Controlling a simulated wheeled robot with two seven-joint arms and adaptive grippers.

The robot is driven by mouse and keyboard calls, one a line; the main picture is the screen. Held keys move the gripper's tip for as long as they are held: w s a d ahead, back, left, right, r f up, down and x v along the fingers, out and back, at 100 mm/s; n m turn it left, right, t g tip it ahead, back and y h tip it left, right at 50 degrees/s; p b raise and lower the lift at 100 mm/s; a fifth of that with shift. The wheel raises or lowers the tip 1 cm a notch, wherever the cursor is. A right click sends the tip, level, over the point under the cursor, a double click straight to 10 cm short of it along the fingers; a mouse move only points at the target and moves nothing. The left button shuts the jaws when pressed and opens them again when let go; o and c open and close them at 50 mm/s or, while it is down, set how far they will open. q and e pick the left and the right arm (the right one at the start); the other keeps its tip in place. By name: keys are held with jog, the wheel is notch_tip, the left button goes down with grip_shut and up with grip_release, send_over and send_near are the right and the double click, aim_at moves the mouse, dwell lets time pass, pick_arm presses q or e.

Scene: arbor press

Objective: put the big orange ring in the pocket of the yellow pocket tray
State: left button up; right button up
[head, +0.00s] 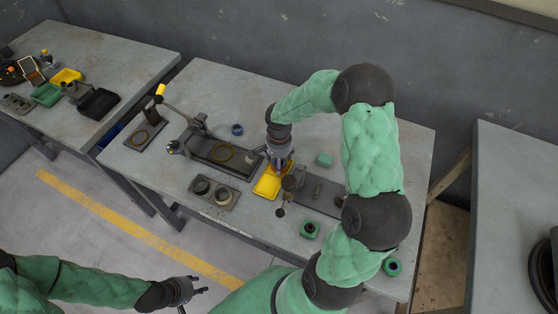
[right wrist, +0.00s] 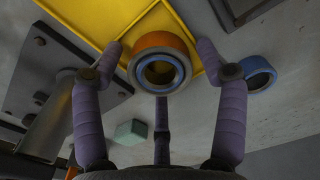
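The big orange ring (right wrist: 162,44), with a blue inner face, sits between the spread purple fingers of my right gripper (right wrist: 160,62) in the right wrist view. Small gaps show between its sides and the fingertips. The yellow pocket tray (right wrist: 85,20) is behind the ring; I cannot tell whether the ring rests in it or is above it. In the head view the right gripper (head: 279,165) points down over the yellow tray (head: 264,190) and hides part of it. My left gripper (head: 188,291) is open and empty at lower left, away from the table.
A blue ring (head: 237,129) lies on the table behind the press base (head: 205,150). A lever with a yellow grip (head: 160,91) rises at the left.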

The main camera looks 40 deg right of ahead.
dwell(0.3)
jog(key=shift+r, duration=0.2)
notch_tip(320, 180, up, 12)
jog(key=p, duration=0.3)
